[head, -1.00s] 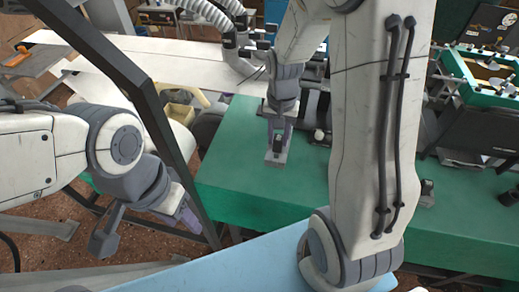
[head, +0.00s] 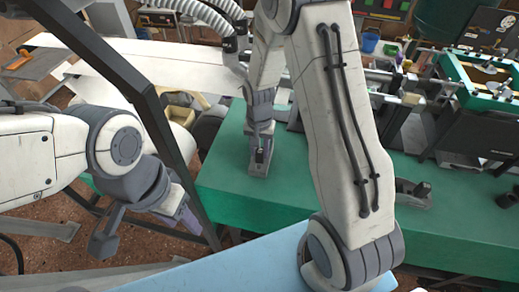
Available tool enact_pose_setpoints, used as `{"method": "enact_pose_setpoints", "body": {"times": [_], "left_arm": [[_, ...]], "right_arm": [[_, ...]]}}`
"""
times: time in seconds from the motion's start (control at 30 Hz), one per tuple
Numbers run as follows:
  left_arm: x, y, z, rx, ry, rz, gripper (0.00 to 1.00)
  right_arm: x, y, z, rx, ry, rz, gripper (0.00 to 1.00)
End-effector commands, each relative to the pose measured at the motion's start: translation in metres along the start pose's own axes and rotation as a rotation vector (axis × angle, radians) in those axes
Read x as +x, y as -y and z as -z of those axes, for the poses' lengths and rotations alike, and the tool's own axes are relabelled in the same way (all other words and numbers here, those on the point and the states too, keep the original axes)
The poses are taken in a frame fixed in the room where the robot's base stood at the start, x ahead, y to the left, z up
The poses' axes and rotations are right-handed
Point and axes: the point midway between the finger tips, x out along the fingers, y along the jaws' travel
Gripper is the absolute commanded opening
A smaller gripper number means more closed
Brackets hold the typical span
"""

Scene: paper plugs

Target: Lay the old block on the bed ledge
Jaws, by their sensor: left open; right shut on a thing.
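My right gripper (head: 261,136) points down over the green bed ledge (head: 225,185) and is shut on a small grey block with a black top, which I take for the old block (head: 258,169). The block is near the ledge's left part; I cannot tell whether its underside touches the green surface. My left gripper (head: 184,212) is open and empty at the left, beyond the ledge's left edge and lower in the picture. Its fingertips are partly hidden by its own wrist.
A similar grey block with a dark knob (head: 412,194) sits on the green surface right of my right forearm. A dark slanted bar (head: 160,105) stands between my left arm and the ledge. A light blue panel (head: 230,268) lies in front. Machine parts line the back.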

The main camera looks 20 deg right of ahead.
Motion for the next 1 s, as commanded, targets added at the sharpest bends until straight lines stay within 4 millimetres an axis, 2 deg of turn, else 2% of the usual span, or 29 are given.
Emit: {"method": "enact_pose_setpoints", "body": {"times": [0.07, 0.1, 0.17, 0.2, 0.47, 0.6, 0.77, 1.0], "left_arm": [[0.002, 0.000, 0.000, 0.000, 0.000, 0.000, 0.50], [0.003, 0.000, 0.000, 0.000, 0.000, 0.000, 0.50], [0.002, 0.000, 0.000, 0.000, 0.000, 0.000, 0.50], [0.002, 0.000, 0.000, 0.000, 0.000, 0.000, 0.50], [0.001, 0.000, 0.000, 0.000, 0.000, 0.000, 0.50], [0.000, 0.000, 0.000, 0.000, 0.000, 0.000, 0.50], [0.003, 0.000, 0.000, 0.000, 0.000, 0.000, 0.50], [0.005, 0.000, 0.000, 0.000, 0.000, 0.000, 0.50]], "right_arm": [[0.003, 0.000, 0.000, 0.000, 0.000, 0.000, 0.00], [0.004, 0.000, 0.000, 0.000, 0.000, 0.000, 0.38], [0.003, 0.000, 0.000, 0.000, 0.000, 0.000, 0.61], [0.003, 0.000, 0.000, 0.000, 0.000, 0.000, 0.64], [0.002, 0.000, 0.000, 0.000, 0.000, 0.000, 0.64], [-0.006, 0.000, 0.001, 0.000, -0.002, 0.001, 0.64], [-0.034, 0.001, 0.001, 0.000, -0.006, 0.004, 0.64], [-0.086, 0.001, 0.001, -0.001, -0.005, 0.004, 0.64]]}}
